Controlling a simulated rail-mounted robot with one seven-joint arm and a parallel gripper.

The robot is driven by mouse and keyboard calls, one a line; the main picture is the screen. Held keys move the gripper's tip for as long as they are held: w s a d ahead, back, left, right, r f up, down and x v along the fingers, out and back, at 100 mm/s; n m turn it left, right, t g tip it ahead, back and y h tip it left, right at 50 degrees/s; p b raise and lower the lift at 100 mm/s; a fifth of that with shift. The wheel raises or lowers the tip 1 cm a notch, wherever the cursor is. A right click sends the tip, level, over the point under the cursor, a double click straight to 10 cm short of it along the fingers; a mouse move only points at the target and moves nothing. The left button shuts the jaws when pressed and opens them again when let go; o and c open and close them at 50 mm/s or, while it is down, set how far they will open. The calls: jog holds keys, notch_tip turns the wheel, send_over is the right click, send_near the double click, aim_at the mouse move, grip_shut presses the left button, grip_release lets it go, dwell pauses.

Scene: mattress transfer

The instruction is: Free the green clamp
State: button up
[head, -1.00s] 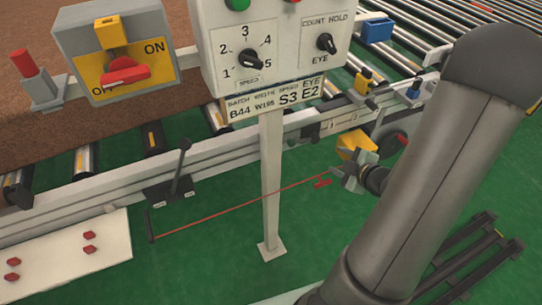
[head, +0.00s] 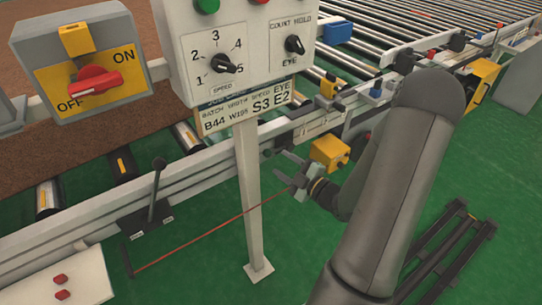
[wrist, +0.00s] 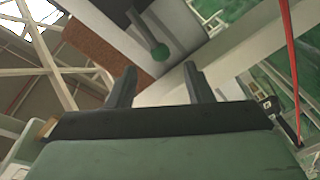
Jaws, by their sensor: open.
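No green clamp can be made out for sure in either view. In the head view my gripper (head: 281,168) is open and empty, just right of the white post, in front of the conveyor's side rail. Its fingers point left. In the wrist view the two dark fingers (wrist: 160,78) stand apart with nothing between them. My arm hides part of the rail on the right.
A white post (head: 250,200) carries the control panel (head: 235,65). A yellow box (head: 329,151) sits right behind my gripper. A black lever (head: 156,190) stands left.

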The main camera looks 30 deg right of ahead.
aim_at(270, 155)
jog(key=x, duration=0.6)
jog(key=shift+f, duration=0.1)
grip_shut()
